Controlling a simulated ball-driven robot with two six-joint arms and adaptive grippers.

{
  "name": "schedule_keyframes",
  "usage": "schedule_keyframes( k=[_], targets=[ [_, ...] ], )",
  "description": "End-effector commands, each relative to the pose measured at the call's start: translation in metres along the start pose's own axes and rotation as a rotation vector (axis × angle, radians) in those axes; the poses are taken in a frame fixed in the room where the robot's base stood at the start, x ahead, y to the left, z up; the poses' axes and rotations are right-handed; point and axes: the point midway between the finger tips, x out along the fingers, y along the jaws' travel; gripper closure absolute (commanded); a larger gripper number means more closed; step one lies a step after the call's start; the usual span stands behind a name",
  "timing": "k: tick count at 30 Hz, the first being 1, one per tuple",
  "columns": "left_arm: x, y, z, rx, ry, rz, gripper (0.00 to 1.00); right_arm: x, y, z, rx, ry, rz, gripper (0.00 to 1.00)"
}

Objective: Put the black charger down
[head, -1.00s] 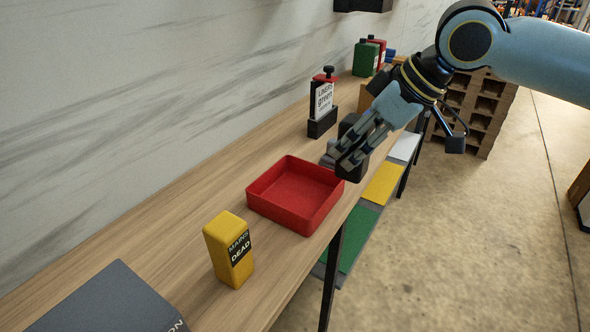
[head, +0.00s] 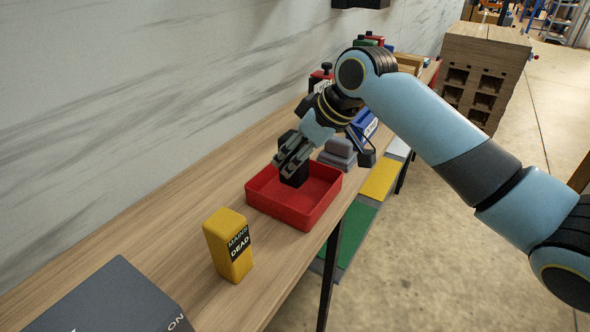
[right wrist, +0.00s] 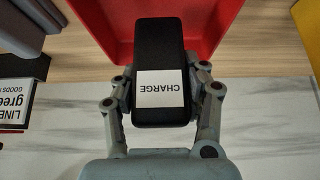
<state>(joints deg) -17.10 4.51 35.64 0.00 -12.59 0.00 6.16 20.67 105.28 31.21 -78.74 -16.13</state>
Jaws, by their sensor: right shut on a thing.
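The black charger (right wrist: 160,55) fills the middle of the right wrist view, with a white label reading CHARGE. My right gripper (right wrist: 163,85) is shut on it, one finger on each side. In the head view the charger (head: 295,174) is held upright by the right gripper (head: 291,160) over the red tray (head: 322,208). I cannot tell whether its lower end touches the tray floor. The tray wall also shows behind the charger in the right wrist view (right wrist: 222,22). My left gripper is not in view.
A yellow MAINS DEAD block (head: 229,247) stands in front of the tray, and a dark grey box (head: 112,300) lies nearer. A grey stand (head: 338,153) and a blue box (head: 364,124) are just behind the tray.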

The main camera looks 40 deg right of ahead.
Motion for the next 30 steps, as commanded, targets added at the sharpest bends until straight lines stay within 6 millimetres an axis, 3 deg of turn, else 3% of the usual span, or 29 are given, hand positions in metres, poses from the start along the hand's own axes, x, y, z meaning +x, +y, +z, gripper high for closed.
schedule_keyframes(
  k=[7, 18, 19, 24, 30],
  targets=[
    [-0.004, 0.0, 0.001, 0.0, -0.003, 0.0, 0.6, 0.029, -0.001, 0.02, 0.002, -0.003, -0.001, 0.95],
    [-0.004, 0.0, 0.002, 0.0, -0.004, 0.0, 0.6, 0.033, 0.0, 0.022, 0.0, -0.002, 0.0, 0.95],
    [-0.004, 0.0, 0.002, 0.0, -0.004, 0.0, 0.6, 0.033, 0.0, 0.023, 0.0, -0.003, 0.0, 0.53],
    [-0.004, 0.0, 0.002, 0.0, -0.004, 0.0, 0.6, 0.033, 0.0, 0.023, 0.0, -0.003, 0.001, 0.32],
    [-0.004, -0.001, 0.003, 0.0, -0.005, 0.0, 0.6, 0.033, 0.0, 0.022, 0.0, -0.002, 0.001, 0.32]
  ],
)
